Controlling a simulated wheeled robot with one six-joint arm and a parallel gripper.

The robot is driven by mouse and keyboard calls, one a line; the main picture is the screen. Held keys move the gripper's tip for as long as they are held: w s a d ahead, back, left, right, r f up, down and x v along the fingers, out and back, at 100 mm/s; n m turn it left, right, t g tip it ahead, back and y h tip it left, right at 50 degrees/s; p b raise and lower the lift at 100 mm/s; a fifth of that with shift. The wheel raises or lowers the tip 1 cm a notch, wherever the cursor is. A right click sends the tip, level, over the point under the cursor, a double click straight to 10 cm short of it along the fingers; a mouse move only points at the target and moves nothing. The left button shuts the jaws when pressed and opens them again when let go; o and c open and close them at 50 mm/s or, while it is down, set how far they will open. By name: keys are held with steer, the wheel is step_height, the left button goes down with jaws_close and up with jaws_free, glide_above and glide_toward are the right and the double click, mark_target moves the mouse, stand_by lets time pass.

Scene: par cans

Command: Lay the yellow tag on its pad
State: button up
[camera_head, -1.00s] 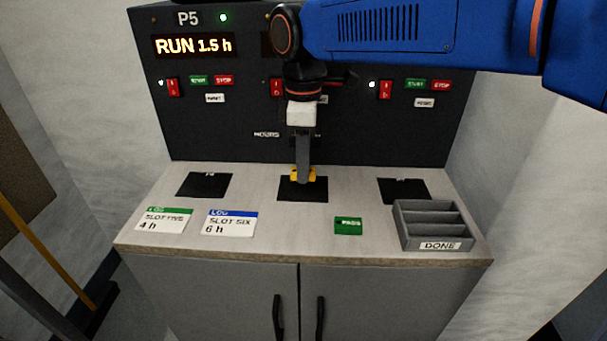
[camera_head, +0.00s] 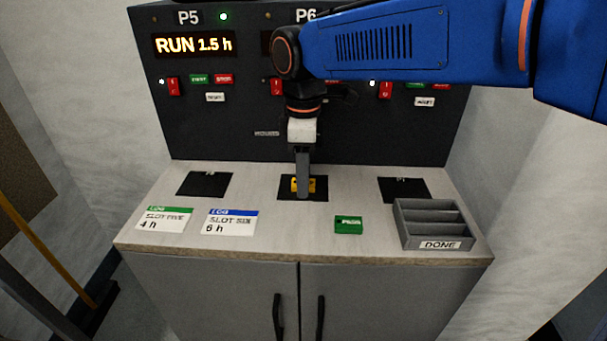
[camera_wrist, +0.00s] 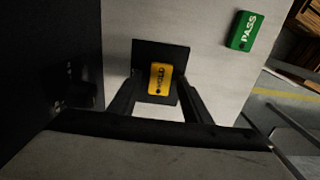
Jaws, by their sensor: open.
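The yellow tag (camera_head: 311,184) lies on the middle black pad (camera_head: 288,192) on the counter. In the wrist view the yellow tag (camera_wrist: 160,79) shows dark lettering that reads like HOLD, and it lies within the black pad (camera_wrist: 148,53). My gripper (camera_head: 303,194) hangs pointing down just over the tag and hides part of it. In the wrist view my gripper (camera_wrist: 160,98) has its two fingers apart, one on each side of the tag. A gap shows between each finger and the tag.
A green PASS tag (camera_head: 348,225) lies right of the pad. A grey DONE tray (camera_head: 431,243) stands at the right. Two LOG cards, green (camera_head: 164,219) and blue (camera_head: 229,222), lie at the left. Other black pads (camera_head: 204,184) flank the middle one. A dark panel (camera_head: 225,130) stands behind.

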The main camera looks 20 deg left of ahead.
step_height(320, 180, up, 12)
stand_by(0.6)
steer(key=shift+r, duration=0.1)
